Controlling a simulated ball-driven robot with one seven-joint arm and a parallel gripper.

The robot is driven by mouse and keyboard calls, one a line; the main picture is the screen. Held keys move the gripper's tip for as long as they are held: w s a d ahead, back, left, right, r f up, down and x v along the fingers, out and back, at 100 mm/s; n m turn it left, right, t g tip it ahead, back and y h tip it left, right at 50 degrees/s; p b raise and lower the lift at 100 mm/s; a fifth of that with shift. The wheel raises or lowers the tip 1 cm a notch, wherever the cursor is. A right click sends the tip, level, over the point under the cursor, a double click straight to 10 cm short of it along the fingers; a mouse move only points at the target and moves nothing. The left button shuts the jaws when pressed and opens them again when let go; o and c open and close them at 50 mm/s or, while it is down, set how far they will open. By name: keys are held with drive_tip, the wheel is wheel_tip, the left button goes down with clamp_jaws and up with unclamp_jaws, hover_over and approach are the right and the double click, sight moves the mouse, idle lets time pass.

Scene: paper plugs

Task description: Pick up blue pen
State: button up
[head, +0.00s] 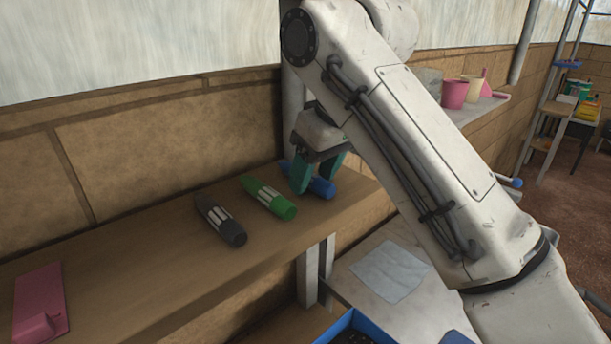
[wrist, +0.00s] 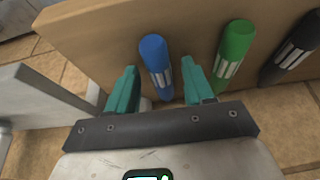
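The blue pen (head: 321,187) lies on the wooden shelf (head: 150,265), at the right end of a row of thick pens. In the wrist view the blue pen (wrist: 156,62) sits between the two green fingers of my gripper (wrist: 158,82), with gaps seen on both sides. My gripper (head: 318,180) is open above the pen in the head view, and its fingers hide part of the pen. I cannot tell how far the fingertips are above the shelf.
A green pen (head: 268,198) lies just left of the blue pen, and a black pen (head: 220,220) lies farther left. A pink object (head: 42,298) is at the shelf's left. The wall (head: 160,140) stands behind. A blue-rimmed tray (head: 350,318) is below.

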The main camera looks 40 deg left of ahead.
clamp_jaws()
drive_tip(key=shift+r+b, duration=0.15)
drive_tip(key=shift+b, duration=0.2)
